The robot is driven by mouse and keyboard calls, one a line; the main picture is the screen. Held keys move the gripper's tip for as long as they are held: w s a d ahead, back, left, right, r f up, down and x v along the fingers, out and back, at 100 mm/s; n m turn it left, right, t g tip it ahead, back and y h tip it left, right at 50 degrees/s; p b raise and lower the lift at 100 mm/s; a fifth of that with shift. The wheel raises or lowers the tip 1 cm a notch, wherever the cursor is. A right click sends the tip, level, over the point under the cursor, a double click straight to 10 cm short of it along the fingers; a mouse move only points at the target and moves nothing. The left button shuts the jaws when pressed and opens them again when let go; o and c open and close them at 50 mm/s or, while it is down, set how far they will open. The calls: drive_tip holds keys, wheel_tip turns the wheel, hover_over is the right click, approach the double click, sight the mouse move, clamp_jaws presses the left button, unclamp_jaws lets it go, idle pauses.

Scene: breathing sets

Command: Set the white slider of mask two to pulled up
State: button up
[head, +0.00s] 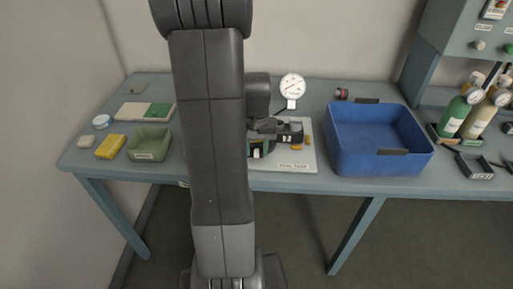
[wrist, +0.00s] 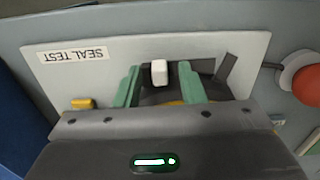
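A white slider (wrist: 159,72) stands up between the fingers of my gripper (wrist: 160,88) in the wrist view. The green fingers are apart, one on each side of it, and I see no clear contact. Behind and below the slider is a dark mask body (wrist: 203,66) with a bit of yellow, largely hidden by my gripper. In the head view my gripper (head: 257,149) is low over the white seal test board (head: 293,166), partly hidden by my arm. Dark mask parts (head: 291,132) show beside it. I cannot tell which mask number this is.
A dial gauge (head: 292,87) stands behind the board. A blue bin (head: 345,160) is to its right, with gas bottles (head: 456,112) farther right. A green tray (head: 149,144) and a yellow block (head: 110,146) are at left. A red round part (wrist: 308,85) shows at the wrist view's right.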

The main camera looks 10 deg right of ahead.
clamp_jaws()
drive_tip(key=shift+w+a, duration=0.2)
drive_tip(key=shift+a, duration=0.65)
drive_tip(key=shift+w+a, duration=0.2)
drive_tip(key=shift+a, duration=0.65)
unclamp_jaws()
